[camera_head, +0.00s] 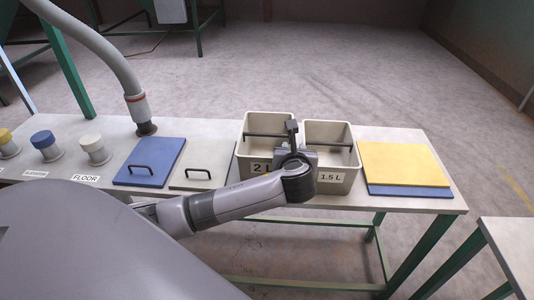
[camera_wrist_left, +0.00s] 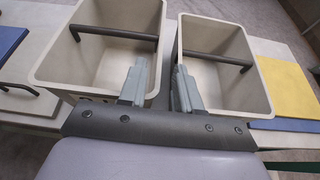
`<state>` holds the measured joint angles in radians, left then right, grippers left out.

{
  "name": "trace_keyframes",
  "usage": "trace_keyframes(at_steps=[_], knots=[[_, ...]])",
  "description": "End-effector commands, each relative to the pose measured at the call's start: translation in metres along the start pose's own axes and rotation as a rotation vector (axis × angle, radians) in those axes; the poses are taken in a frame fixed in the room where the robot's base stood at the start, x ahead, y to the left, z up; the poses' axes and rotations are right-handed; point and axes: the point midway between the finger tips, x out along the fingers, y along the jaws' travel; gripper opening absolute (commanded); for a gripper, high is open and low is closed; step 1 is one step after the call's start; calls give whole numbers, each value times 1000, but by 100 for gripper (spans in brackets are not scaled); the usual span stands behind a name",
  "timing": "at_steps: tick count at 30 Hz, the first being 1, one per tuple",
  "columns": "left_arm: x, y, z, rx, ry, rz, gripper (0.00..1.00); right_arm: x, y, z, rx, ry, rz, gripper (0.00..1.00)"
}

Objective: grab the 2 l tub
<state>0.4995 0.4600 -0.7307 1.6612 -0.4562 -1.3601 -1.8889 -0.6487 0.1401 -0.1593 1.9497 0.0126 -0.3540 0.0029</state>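The 2 L tub (camera_head: 252,124) is a cream, open-topped bin with a dark bar across it and a "2 L" label, standing on the table. A similar 1.5 L tub (camera_head: 333,184) stands right beside it on the right. My left gripper (camera_head: 293,135) is above the adjoining sides of the two tubs, hiding part of both. In the left wrist view, the fingers of the gripper (camera_wrist_left: 160,82) are apart with nothing held between them. The 2 L tub (camera_wrist_left: 62,68) is on the left there and looks empty. My right gripper is not in view.
The table (camera_head: 215,132) also carries a blue lid (camera_head: 150,160), a pale lid (camera_head: 204,167) and a yellow panel (camera_head: 402,163) on a blue one. A hose (camera_head: 118,65) hangs at the left near several knobs. Another table (camera_head: 510,250) stands at lower right.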

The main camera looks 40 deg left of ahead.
Motion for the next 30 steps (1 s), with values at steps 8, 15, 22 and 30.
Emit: trace_keyframes(at_steps=[8, 15, 22, 30], knots=[[32, 3, 1, -2, 1, 2, 33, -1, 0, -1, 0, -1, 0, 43], [50, 2, 1, -1, 0, 1, 33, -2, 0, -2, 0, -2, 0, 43], [51, 2, 1, -2, 0, -1, 33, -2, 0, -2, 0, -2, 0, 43], [51, 2, 1, -2, 0, -1, 0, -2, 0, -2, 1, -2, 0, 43]])
